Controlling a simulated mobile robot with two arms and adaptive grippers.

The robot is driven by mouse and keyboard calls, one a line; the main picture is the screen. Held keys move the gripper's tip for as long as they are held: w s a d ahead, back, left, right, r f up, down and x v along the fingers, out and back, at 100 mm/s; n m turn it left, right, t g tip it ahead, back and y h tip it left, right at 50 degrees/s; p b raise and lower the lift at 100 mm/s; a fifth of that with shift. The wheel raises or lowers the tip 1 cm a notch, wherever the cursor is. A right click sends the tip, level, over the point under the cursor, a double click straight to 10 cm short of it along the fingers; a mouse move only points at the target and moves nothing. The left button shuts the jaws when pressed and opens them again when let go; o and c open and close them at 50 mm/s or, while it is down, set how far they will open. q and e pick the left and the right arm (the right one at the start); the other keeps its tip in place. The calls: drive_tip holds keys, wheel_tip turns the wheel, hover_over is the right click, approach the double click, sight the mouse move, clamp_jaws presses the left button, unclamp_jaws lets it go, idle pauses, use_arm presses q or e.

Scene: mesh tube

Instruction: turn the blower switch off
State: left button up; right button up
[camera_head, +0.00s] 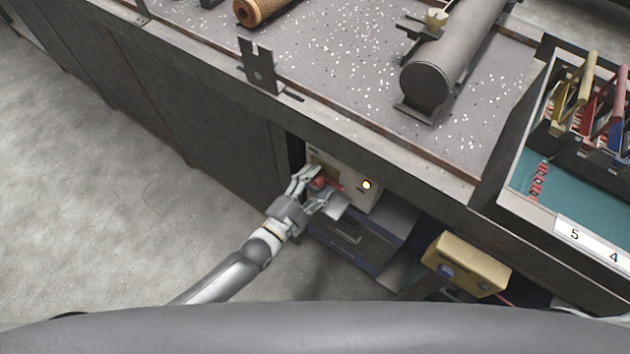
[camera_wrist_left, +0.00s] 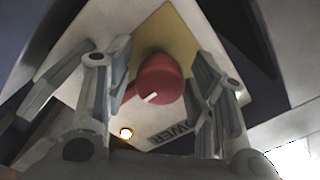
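The blower switch is a red rotary knob (camera_head: 322,183) on a pale control box (camera_head: 357,196) under the bench. In the left wrist view the red knob (camera_wrist_left: 160,78) has a white pointer mark aimed down and left, and a yellow plate lies behind it. A lamp (camera_head: 366,185) on the box glows; it also shows in the left wrist view (camera_wrist_left: 126,133), near the word POWER. My left gripper (camera_head: 317,186) is at the knob. Its fingers (camera_wrist_left: 160,85) stand apart on either side of the knob, with small gaps visible. My right gripper is not visible.
The speckled bench top (camera_head: 340,62) overhangs the box; a dark cylinder (camera_head: 428,84) rests on it. Drawers (camera_head: 352,240) are below the box. Open floor (camera_head: 90,200) lies left.

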use_arm(q)
drive_tip(key=c, duration=0.7)
drive_tip(key=shift+c, duration=0.2)
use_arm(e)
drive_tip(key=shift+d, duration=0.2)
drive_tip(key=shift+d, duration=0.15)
use_arm(q)
drive_tip(key=shift+n, duration=0.4)
drive_tip(key=n, duration=0.4)
drive_tip(key=shift+n+b, duration=0.4)
drive_tip(key=n, duration=0.4)
drive_tip(key=shift+n+b, duration=0.3)
drive_tip(key=shift+b, duration=0.05)
drive_tip(key=n, duration=0.3)
drive_tip(key=shift+n+b, duration=0.3)
drive_tip(key=shift+b, duration=0.05)
drive_tip(key=n, duration=0.2)
drive_tip(key=shift+n+b, duration=0.3)
drive_tip(key=shift+n, duration=0.1)
drive_tip(key=shift+o, duration=0.4)
drive_tip(key=shift+r+n, duration=0.1)
drive_tip(key=shift+n, duration=0.5)
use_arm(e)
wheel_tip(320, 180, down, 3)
